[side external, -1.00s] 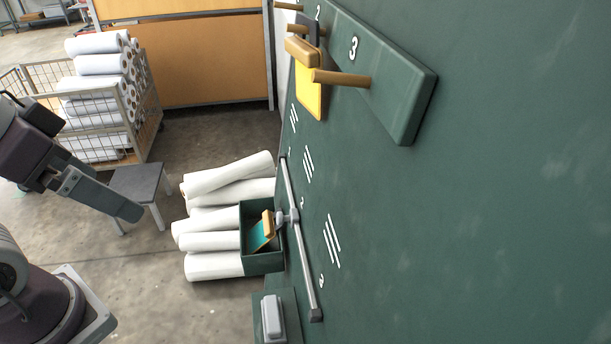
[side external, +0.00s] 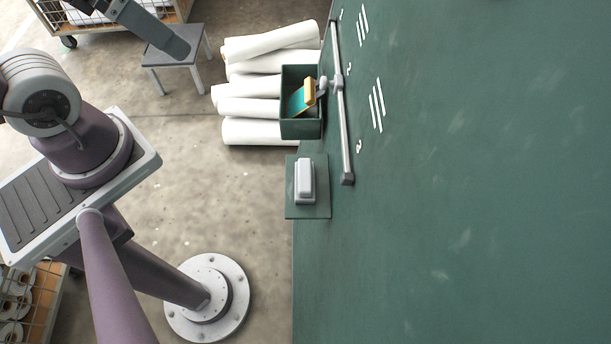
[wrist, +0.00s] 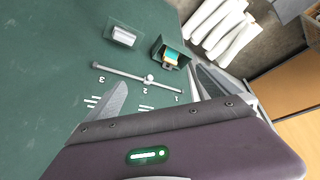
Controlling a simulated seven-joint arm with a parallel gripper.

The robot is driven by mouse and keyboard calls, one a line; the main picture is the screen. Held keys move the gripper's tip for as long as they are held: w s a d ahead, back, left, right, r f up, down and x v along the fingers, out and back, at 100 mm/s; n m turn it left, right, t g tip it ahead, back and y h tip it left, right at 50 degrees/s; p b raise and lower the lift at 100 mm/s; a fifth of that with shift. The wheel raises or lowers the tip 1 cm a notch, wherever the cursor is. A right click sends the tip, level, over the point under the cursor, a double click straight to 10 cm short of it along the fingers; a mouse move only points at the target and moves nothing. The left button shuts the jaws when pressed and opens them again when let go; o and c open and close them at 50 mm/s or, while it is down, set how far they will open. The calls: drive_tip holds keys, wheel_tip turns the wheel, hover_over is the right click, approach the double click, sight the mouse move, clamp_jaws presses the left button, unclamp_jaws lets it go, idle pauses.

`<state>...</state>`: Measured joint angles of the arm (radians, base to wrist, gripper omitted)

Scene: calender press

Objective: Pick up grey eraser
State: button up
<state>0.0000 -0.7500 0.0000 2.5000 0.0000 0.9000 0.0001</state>
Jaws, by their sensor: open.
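The grey eraser (side external: 305,180) is a light grey block on a small green ledge (side external: 305,211) beside the green panel (side external: 460,180). In the wrist view the eraser (wrist: 124,36) lies at the upper left on its ledge. One finger of my gripper (side external: 165,35) shows at the upper left of the side view, well apart from the eraser. In the wrist view my gripper (wrist: 161,76) has its two fingers spread wide with nothing between them.
A green box (side external: 301,128) holding a teal-and-yellow tool (side external: 303,98) is close to the eraser. A metal rail (side external: 343,110) runs along the panel. White rolls (side external: 258,132) and a grey stool (side external: 178,45) stand left of the box. Open floor lies left of the ledge.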

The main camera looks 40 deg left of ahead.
drive_tip(key=c, duration=0.8)
drive_tip(key=shift+o, duration=0.2)
drive_tip(key=n+g, duration=0.6)
drive_tip(key=n, duration=0.3)
hover_over(305, 174)
drive_tip(key=f, duration=3)
drive_tip(key=shift+s+f, duration=0.15)
drive_tip(key=shift+s, duration=0.1)
drive_tip(key=f, duration=0.5)
drive_tip(key=shift+w+f, duration=0.25)
drive_tip(key=shift+f, duration=0.15)
